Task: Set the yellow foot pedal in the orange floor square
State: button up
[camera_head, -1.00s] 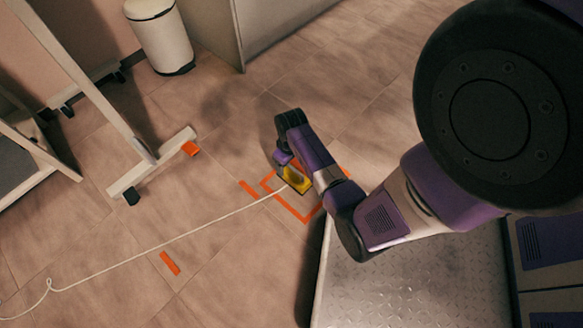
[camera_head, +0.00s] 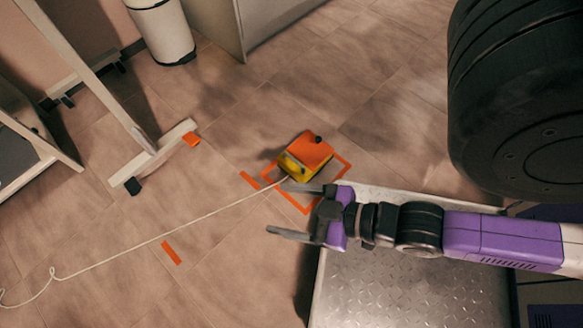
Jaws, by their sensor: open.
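The yellow foot pedal (camera_head: 290,167) with an orange top lies on the floor in the head view, trailing a white cable to the left. It overlaps the upper part of the orange floor square (camera_head: 292,206), seemingly a little past its upper edge; the pedal hides part of the outline. My gripper (camera_head: 277,210) is open and empty, fingers pointing left. It is in front of the pedal in the picture, over the lower side of the square, and covers part of the outline. I cannot tell its exact height.
A metal tread plate (camera_head: 410,285) lies at the lower right. A white-legged stand (camera_head: 155,160) with castors is at the left, a white bin (camera_head: 160,30) and a cabinet (camera_head: 255,20) at the top. The white cable (camera_head: 160,238) crosses the floor. Orange tape strips (camera_head: 171,252) lie nearby.

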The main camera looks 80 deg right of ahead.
notch_tip(320, 180, up, 7)
jog(key=s+a+t+y, duration=0.1)
jog(key=shift+a+n+t, duration=0.3)
jog(key=shift+a, duration=0.05)
jog(key=shift+s, duration=0.1)
notch_tip(320, 180, up, 32)
jog(key=p, duration=3.2)
jog(key=shift+r, duration=0.2)
jog(key=shift+f, duration=0.1)
